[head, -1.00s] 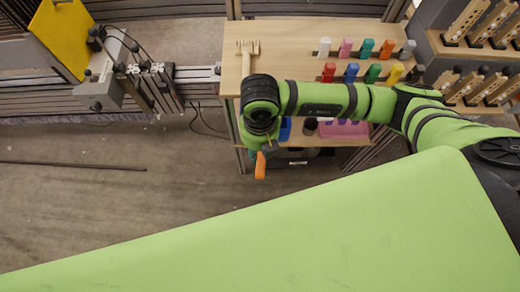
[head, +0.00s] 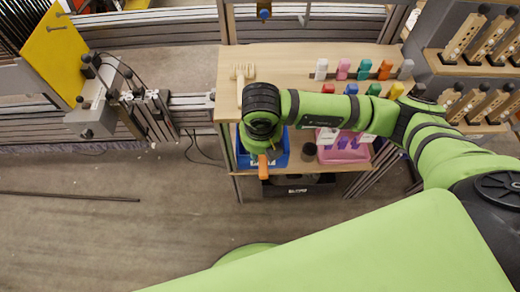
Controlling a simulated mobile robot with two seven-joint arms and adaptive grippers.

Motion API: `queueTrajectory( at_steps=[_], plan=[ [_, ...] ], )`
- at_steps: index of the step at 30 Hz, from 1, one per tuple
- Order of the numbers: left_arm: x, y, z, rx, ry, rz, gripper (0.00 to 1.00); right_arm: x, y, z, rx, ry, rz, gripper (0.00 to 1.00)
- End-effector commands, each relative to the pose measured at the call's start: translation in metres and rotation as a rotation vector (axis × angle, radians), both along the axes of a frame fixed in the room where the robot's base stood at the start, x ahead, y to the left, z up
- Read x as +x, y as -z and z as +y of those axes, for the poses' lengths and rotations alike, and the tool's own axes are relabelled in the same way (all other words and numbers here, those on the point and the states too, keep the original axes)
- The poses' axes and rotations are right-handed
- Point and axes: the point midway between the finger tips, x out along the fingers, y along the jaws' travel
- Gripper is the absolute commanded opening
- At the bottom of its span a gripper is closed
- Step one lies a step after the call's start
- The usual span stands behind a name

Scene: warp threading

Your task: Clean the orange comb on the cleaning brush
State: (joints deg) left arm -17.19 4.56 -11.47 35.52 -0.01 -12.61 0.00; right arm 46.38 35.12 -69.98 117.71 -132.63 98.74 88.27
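My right arm comes in from the right over a wooden table (head: 285,62). Its wrist hangs over the table's front left edge. The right gripper (head: 264,154) is pointed down below the wrist, its fingers mostly hidden. An orange piece, seemingly the orange comb's handle (head: 263,168), sticks out below it, in front of the table; the comb's teeth cannot be seen. A pale wooden tool with a short toothed head (head: 242,73) lies at the table's left end, just behind the wrist. I cannot tell if it is the cleaning brush. My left gripper is out of view.
Two rows of coloured pieces stand at the table's right, including a white one (head: 321,68) and a yellow one (head: 396,91). A blue bin (head: 283,155) and a pink bin (head: 343,151) sit on the lower shelf. A yellow panel (head: 52,55) stands at the left.

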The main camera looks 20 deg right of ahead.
Motion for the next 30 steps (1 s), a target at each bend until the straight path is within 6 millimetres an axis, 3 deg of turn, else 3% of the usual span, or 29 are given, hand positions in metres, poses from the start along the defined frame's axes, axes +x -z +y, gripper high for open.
queueTrajectory(
  at_steps=[30],
  plan=[
    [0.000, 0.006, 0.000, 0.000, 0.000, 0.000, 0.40, 0.013, 0.000, -0.004, 0.000, 0.001, 0.000, 0.00]
  ],
)
